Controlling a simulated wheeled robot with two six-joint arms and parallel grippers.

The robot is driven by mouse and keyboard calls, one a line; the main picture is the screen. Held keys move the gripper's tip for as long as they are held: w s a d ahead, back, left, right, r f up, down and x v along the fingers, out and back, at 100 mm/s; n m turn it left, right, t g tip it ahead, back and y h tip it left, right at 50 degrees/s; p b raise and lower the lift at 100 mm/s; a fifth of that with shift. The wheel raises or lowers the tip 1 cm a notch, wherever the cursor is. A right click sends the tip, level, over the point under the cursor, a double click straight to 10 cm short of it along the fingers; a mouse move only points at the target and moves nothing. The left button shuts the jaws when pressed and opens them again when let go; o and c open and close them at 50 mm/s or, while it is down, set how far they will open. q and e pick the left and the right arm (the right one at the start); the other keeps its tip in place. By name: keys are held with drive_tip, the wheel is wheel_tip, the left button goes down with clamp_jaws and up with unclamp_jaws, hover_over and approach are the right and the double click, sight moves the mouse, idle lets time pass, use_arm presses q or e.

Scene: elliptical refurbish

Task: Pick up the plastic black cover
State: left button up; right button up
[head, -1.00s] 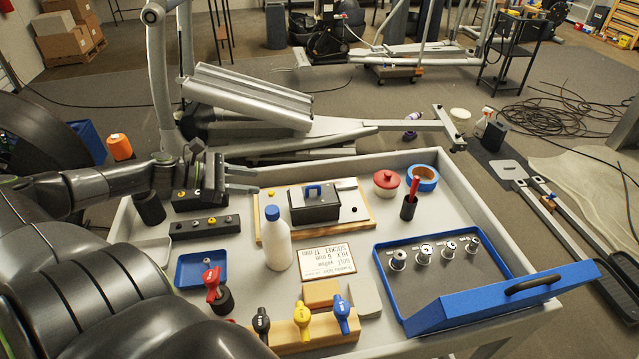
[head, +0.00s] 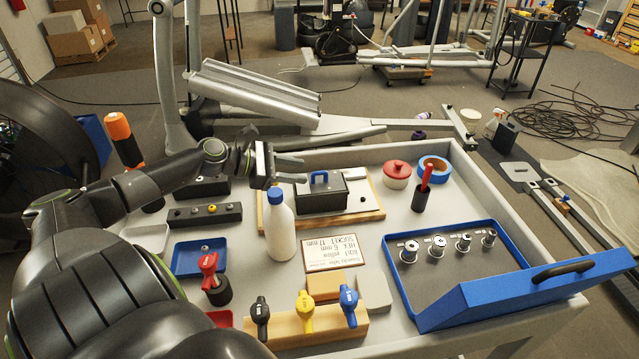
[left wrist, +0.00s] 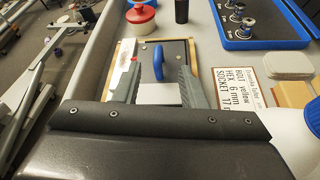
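The black plastic cover (head: 322,200) is a box-like lid with a blue handle (head: 319,178) on top. It sits on a wooden-edged board (head: 371,203) in the tray of the cart. My left gripper (head: 304,168) is open and empty, above and just left of the cover, its fingers pointing toward the handle. In the left wrist view the blue handle (left wrist: 158,63) shows between and beyond the two grey fingers (left wrist: 155,75). Part of the cover is hidden behind the fingers there. My right gripper is not in view.
A white bottle with a blue cap (head: 280,228) stands close in front of the left gripper. A red-lidded pot (head: 397,175), blue tape roll (head: 434,169) and red-handled tool in a black cup (head: 422,190) are right of the board. A blue socket tray (head: 470,262) lies farther right.

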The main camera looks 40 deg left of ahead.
sight(315, 173)
use_arm(q)
drive_tip(key=shift+x, duration=2.8)
drive_tip(key=shift+r, duration=0.1)
clamp_jaws()
